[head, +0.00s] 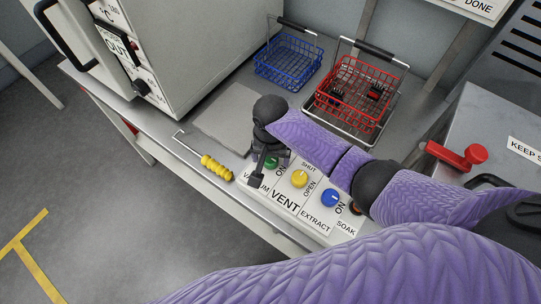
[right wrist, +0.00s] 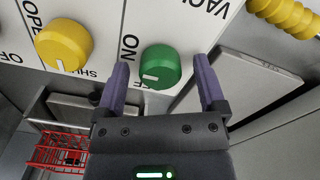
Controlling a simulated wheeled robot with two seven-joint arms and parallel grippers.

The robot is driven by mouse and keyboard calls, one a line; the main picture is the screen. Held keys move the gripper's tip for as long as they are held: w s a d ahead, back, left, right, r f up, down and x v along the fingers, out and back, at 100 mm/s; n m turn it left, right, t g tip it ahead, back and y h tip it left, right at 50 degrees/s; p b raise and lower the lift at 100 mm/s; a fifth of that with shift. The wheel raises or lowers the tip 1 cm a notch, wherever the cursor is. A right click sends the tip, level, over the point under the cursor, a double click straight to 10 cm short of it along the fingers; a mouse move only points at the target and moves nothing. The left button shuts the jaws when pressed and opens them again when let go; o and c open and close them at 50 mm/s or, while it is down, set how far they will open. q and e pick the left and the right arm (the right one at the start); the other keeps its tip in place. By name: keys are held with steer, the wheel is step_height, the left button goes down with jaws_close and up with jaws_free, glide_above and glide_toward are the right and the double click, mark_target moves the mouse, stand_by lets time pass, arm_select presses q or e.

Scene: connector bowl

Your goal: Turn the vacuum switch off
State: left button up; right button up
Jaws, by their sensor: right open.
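The vacuum switch is a green round knob (right wrist: 159,66) with a white pointer mark, on a white labelled panel. In the head view the knob (head: 271,162) is partly hidden by my right gripper (head: 257,178). My right gripper (right wrist: 164,85) is open, with one finger on each side of the green knob. I cannot tell whether either finger touches it. My left gripper is not in view.
A yellow VENT knob (head: 299,179) and a blue EXTRACT knob (head: 330,198) share the panel. A yellow-handled hook (head: 217,168) lies left of it. Blue (head: 288,62) and red (head: 356,92) wire baskets stand behind. A white cabinet (head: 195,50) stands at the upper left.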

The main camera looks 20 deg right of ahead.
steer(key=c, duration=0.4)
jaws_close()
steer(key=shift+r, duration=0.1)
